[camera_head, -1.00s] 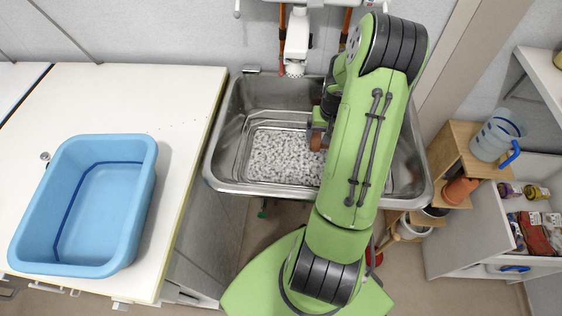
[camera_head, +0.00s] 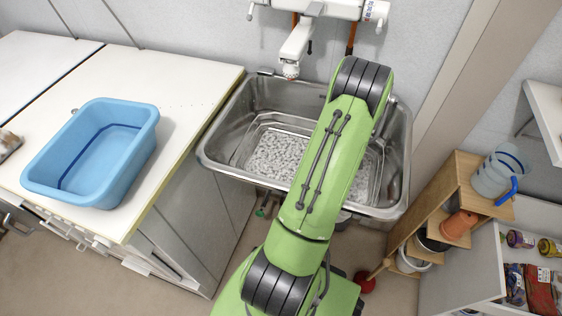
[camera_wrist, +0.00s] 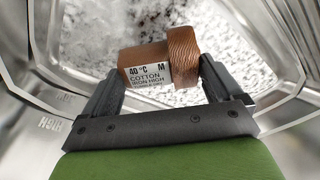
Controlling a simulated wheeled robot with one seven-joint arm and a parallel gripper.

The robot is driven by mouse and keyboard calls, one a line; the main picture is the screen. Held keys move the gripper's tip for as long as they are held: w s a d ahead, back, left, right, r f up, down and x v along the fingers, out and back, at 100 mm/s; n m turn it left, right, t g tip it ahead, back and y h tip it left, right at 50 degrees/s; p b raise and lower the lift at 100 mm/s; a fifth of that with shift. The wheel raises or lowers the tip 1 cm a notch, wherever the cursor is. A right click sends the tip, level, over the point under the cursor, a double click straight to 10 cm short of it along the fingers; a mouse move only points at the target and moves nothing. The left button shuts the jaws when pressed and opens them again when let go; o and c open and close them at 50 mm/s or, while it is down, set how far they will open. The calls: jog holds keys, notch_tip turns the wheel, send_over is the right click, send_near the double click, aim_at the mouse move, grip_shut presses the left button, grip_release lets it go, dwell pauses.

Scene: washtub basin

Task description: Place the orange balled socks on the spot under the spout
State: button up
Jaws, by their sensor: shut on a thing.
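The orange balled socks (camera_wrist: 183,57) look brownish orange and carry a white care label. They sit between the two fingers of my gripper (camera_wrist: 160,78) in the wrist view, and my gripper is shut on them. In the head view my green arm hides both gripper and socks. The white spout (camera_head: 291,66) hangs over the back rim of the steel washtub basin (camera_head: 228,135). The basin's grey-white speckled bottom (camera_head: 275,152) shows below the spout. It also shows behind the socks in the wrist view (camera_wrist: 105,30).
A blue tub (camera_head: 95,190) stands on the white counter (camera_head: 190,75) at left. A wooden stepped shelf (camera_head: 440,215) with a jug (camera_head: 495,175) and an orange pot (camera_head: 458,224) stands at right. The basin's steel walls surround my gripper.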

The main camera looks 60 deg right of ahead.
jog(key=w+a+f+b, duration=0.1)
jog(key=w, duration=0.4)
jog(key=w+a+f+b, duration=0.1)
jog(key=w, duration=0.3)
jog(key=w+a+f+b, duration=0.1)
jog(key=w+b, duration=0.1)
jog(key=w, duration=0.3)
jog(key=shift+w+a+f, duration=0.1)
jog(key=shift+w+a, duration=0.1)
jog(key=shift+w, duration=0.15)
jog(key=shift+f, duration=0.35)
jog(key=shift+r, duration=0.2)
jog(key=shift+f, duration=0.15)
jog(key=o, duration=0.7)
